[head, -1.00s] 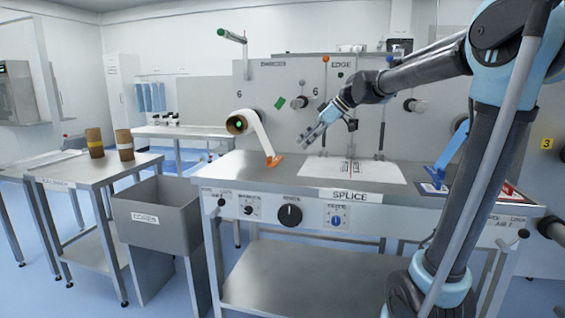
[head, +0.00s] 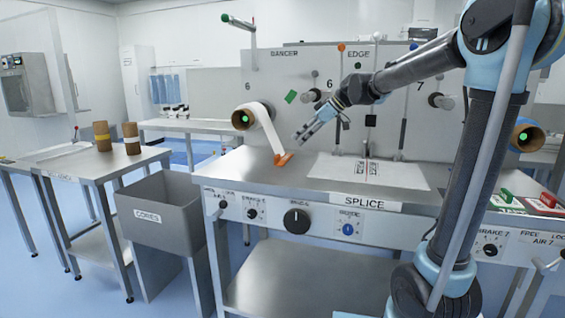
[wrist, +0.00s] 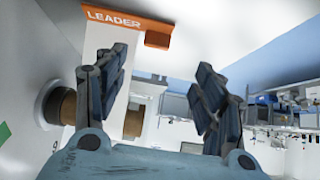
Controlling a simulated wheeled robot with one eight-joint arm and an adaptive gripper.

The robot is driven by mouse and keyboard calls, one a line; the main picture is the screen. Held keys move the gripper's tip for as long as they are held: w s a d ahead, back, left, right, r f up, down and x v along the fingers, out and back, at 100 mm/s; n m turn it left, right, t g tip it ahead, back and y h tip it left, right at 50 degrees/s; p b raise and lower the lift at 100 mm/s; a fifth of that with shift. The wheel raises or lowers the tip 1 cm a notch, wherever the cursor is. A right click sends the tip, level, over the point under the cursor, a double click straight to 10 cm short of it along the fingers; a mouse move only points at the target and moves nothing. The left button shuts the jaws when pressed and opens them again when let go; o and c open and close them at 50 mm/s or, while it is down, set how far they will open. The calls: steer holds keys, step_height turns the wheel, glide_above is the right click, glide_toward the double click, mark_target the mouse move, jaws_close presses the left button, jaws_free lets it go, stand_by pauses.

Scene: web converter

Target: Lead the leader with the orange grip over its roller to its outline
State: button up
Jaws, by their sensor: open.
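The white leader (head: 265,130) hangs from the left roll (head: 243,118) down to the bench, ending in an orange grip (head: 284,158). In the wrist view, its orange band marked LEADER (wrist: 125,22) and orange block (wrist: 158,40) are beyond my fingertips. My gripper (head: 302,138) is open and empty, above and slightly right of the orange grip, apart from it. A roller (head: 313,95) sticks out of the panel by the second 6. A white sheet (head: 400,176) with red and black marks lies on the bench; I cannot make out an outline.
The steel bench (head: 225,170) bears a SPLICE label and knobs on its front. A grey CORES bin (head: 160,217) stands left of it, beside a table (head: 80,165) with two brown cores. Another roll (head: 525,135) is at the right, with green and red blocks below.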

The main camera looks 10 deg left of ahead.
glide_toward(279, 156)
steer(key=x, duration=0.3)
steer(key=shift+f, duration=0.3)
steer(key=shift+w+x, duration=0.1)
steer(key=shift+x, duration=1.2)
steer(key=shift+w+x, duration=0.15)
steer(key=shift+x, duration=1.15)
steer(key=shift+r, duration=0.15)
steer(key=c, duration=1.2)
